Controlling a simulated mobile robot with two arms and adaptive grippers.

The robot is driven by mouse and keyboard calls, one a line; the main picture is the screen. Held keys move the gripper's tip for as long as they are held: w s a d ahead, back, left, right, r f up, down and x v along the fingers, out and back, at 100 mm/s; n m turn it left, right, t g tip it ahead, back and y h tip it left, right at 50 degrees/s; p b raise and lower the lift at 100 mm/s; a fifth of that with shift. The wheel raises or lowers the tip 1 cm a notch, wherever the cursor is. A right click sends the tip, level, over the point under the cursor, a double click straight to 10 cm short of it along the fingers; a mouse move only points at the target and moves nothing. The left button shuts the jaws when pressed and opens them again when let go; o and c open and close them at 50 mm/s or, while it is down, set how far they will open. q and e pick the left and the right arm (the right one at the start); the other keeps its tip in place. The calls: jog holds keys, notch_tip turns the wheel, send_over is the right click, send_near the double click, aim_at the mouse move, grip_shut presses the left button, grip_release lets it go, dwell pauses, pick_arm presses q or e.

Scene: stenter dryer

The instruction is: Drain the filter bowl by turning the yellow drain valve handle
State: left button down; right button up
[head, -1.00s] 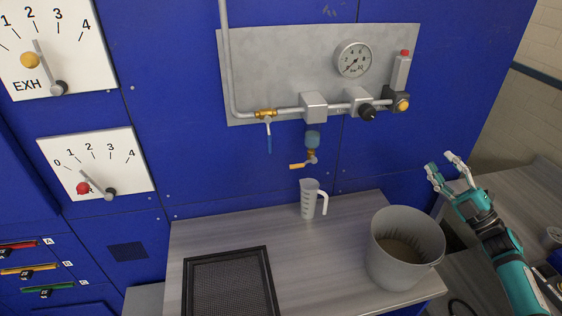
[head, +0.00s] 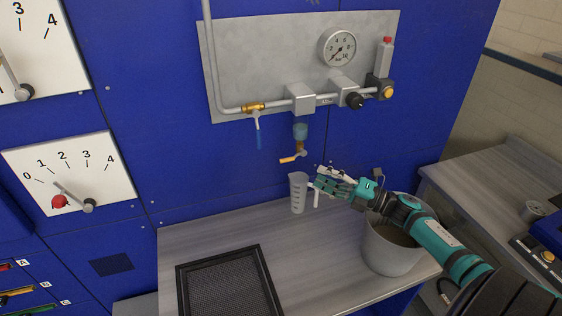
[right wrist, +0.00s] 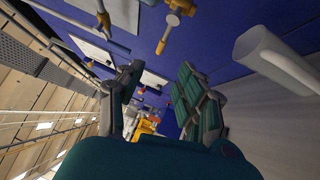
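The filter bowl (head: 300,131), small and blue, hangs under the regulator block on the grey panel. The yellow drain valve handle (head: 289,160) sticks out to the left just below it. My right gripper (head: 317,178) is open and empty, a little below and right of the handle, beside the measuring jug (head: 298,192). In the right wrist view its fingers (right wrist: 160,80) stand apart, with the yellow handle (right wrist: 163,38) beyond them, not touched. The jug stands upright on the bench below the bowl. My left gripper is not in view.
A grey bucket (head: 390,252) stands on the bench under my right arm. A black mesh frame (head: 230,288) lies at the front. A blue-handled lever (head: 258,137) hangs left of the bowl. The bench between frame and bucket is clear.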

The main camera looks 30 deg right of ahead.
aim_at(283, 161)
jog(key=x, duration=1.2)
jog(key=shift+w, duration=0.1)
grip_shut()
jog(key=shift+w+a+f, duration=0.1)
jog(key=shift+w, duration=0.05)
